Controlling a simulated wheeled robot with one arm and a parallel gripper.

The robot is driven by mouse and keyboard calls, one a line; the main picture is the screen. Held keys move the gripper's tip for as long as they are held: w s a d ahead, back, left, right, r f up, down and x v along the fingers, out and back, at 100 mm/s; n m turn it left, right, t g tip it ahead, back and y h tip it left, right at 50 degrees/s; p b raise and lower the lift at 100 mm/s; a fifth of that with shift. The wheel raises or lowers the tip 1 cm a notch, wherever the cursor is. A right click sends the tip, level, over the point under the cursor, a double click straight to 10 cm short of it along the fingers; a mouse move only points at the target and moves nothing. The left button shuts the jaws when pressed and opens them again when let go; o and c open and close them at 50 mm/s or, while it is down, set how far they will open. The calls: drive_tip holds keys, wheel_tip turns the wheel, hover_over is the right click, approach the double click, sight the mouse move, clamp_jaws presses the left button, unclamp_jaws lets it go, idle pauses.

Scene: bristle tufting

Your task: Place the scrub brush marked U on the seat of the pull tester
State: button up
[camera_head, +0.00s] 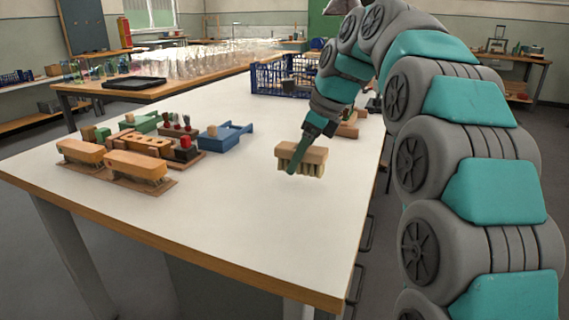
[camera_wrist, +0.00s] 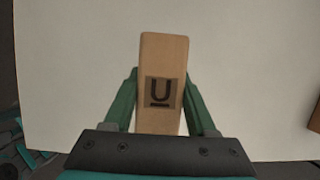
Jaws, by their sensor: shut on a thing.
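The scrub brush marked U is a wooden block (camera_head: 312,153) with pale bristles pointing down. My gripper (camera_head: 297,157) is shut on it across its width, over the bare right part of the white table. I cannot tell if the bristles touch the table. In the wrist view the block (camera_wrist: 163,55) stands between the green fingers (camera_wrist: 162,103), with a dark U, underlined, on its top. No pull tester is clearly identifiable. A blue fixture (camera_head: 224,136) with forked arms and a small wooden block stands left of the brush.
A blue crate (camera_head: 268,78) stands at the back. Wooden items (camera_head: 349,130) sit partly hidden behind my arm. The table's front middle is clear.

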sight(279, 177)
drive_tip(key=w+a, duration=0.3)
drive_tip(key=shift+w+a+f, duration=0.2)
drive_tip(key=shift+w+f, duration=0.05)
drive_tip(key=shift+w, duration=0.05)
drive_tip(key=shift+f, duration=1.7)
drive_tip(key=shift+f+p, duration=0.1)
drive_tip(key=shift+p, duration=0.2)
drive_tip(key=o, duration=1.3)
